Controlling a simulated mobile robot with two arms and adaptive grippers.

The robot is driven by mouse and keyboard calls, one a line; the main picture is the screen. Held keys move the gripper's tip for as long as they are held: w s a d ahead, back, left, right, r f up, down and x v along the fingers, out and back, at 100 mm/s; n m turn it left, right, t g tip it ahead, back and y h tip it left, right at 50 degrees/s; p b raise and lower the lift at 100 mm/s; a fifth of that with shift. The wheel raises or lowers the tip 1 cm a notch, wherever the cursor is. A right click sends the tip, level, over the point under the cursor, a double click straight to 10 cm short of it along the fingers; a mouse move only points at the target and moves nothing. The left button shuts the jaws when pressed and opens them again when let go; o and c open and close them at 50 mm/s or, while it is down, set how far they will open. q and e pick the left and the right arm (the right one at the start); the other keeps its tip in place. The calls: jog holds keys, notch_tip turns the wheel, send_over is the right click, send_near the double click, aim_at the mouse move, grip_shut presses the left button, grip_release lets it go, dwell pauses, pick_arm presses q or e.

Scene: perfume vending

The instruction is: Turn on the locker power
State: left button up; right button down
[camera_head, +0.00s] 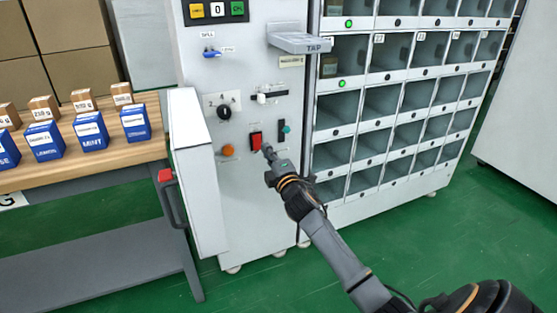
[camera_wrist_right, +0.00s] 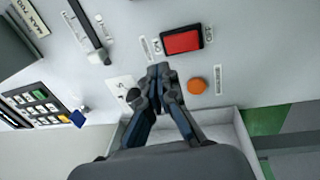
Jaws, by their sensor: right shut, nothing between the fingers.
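The locker's control panel (camera_head: 240,90) is a light grey upright cabinet front. A red rocker switch (camera_head: 256,141) in a dark frame sits low on it; it also shows in the right wrist view (camera_wrist_right: 182,40). My right gripper (camera_head: 268,150) is shut and empty, its tips close to the switch's lower right in the head view. In the right wrist view the fingertips (camera_wrist_right: 158,70) are together, a little apart from the switch in the picture. Whether they touch the panel I cannot tell. An orange round button (camera_head: 228,150) is beside the switch. My left gripper is out of view.
A metal tray (camera_head: 300,43) juts out above. An open door (camera_head: 195,165) stands left. Lockers (camera_head: 350,150) are right; boxes stand on a wooden table (camera_head: 100,160).

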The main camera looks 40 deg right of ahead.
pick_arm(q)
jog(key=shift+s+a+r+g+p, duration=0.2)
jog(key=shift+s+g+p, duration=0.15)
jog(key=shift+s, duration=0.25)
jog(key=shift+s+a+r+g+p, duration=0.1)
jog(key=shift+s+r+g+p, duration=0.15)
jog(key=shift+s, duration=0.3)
pick_arm(e)
jog(key=s+a+r, duration=0.1)
jog(key=s, duration=0.5)
jog(key=shift+s+a, duration=0.25)
jog(key=shift+s, duration=0.15)
